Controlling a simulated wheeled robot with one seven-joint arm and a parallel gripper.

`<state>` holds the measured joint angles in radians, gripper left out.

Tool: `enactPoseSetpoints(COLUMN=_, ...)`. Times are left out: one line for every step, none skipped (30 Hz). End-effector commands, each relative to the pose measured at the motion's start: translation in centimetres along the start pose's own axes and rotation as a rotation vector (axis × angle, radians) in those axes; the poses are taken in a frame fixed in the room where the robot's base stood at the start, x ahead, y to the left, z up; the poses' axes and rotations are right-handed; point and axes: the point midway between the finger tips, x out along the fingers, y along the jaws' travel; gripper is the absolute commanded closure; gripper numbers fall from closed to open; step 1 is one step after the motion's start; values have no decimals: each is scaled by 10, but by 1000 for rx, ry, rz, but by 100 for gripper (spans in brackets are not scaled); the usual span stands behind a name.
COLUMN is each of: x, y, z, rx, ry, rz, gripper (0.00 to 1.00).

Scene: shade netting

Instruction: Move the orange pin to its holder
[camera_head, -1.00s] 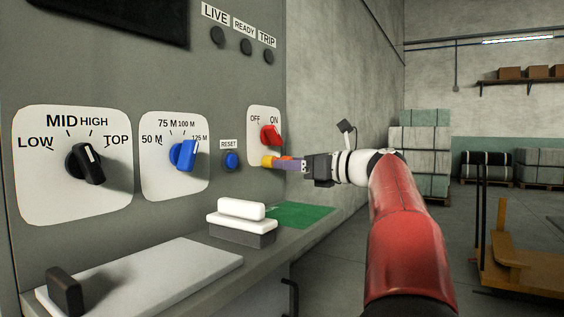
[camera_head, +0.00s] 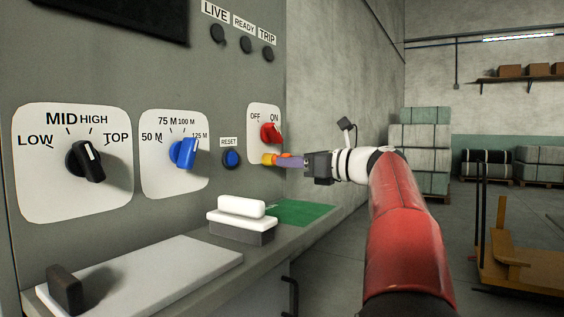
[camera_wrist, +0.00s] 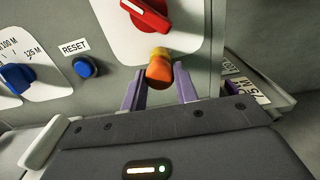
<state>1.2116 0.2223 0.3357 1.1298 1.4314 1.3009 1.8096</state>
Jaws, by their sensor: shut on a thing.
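The orange pin (camera_wrist: 158,73) is between the two purple fingers of my gripper (camera_wrist: 158,84), just below the red OFF/ON switch (camera_wrist: 147,14). Its far end meets a yellow piece (camera_wrist: 161,53) at the lower edge of the white switch plate. I cannot tell whether that piece is part of the pin or a socket. In the head view my gripper (camera_head: 280,161) reaches in from the right and is shut on the pin, the yellow piece (camera_head: 268,159) just ahead of it. I cannot pick out the holder for certain.
The blue RESET button (camera_head: 231,159) and blue dial (camera_head: 183,153) are left of my gripper. Below, the grey ledge carries a white-handled block (camera_head: 241,209) and a green patch (camera_head: 300,211). The space right of the panel edge is open floor near my arm.

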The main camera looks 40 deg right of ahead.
Motion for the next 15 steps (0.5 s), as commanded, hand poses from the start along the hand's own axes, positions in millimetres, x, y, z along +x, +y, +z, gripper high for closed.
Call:
enactPoseSetpoints(x=0, y=0, z=0, rx=0, ry=0, rz=-1, gripper=100)
enactPoseSetpoints(x=-1, y=0, z=0, rx=0, ry=0, rz=-1, gripper=100)
enactPoseSetpoints(x=-1, y=0, z=0, rx=0, ry=0, rz=-1, gripper=100)
enactPoseSetpoints(x=-2, y=0, z=0, rx=0, ry=0, rz=-1, gripper=100)
enactPoseSetpoints(x=-2, y=0, z=0, rx=0, ry=0, rz=-1, gripper=100)
enactPoseSetpoints(x=-3, y=0, z=0, rx=0, ry=0, rz=-2, gripper=100)
enactPoseSetpoints(x=-4, y=0, z=0, rx=0, ry=0, rz=-2, gripper=100)
enactPoseSetpoints(x=-4, y=0, z=0, rx=0, ry=0, rz=-2, gripper=100)
enactPoseSetpoints(x=-5, y=-1, z=0, rx=0, ry=0, rz=-2, gripper=100)
enactPoseSetpoints(x=-6, y=-1, z=0, rx=0, ry=0, rz=-2, gripper=100)
enactPoseSetpoints(x=-6, y=-1, z=0, rx=0, ry=1, rz=-2, gripper=100)
enactPoseSetpoints(x=-7, y=-1, z=0, rx=0, ry=1, rz=-2, gripper=100)
enactPoseSetpoints(x=-8, y=-1, z=0, rx=0, ry=1, rz=-2, gripper=100)
enactPoseSetpoints(x=-9, y=-1, z=0, rx=0, ry=1, rz=-2, gripper=100)
enactPoseSetpoints(x=-9, y=0, z=0, rx=0, ry=1, rz=-2, gripper=100)
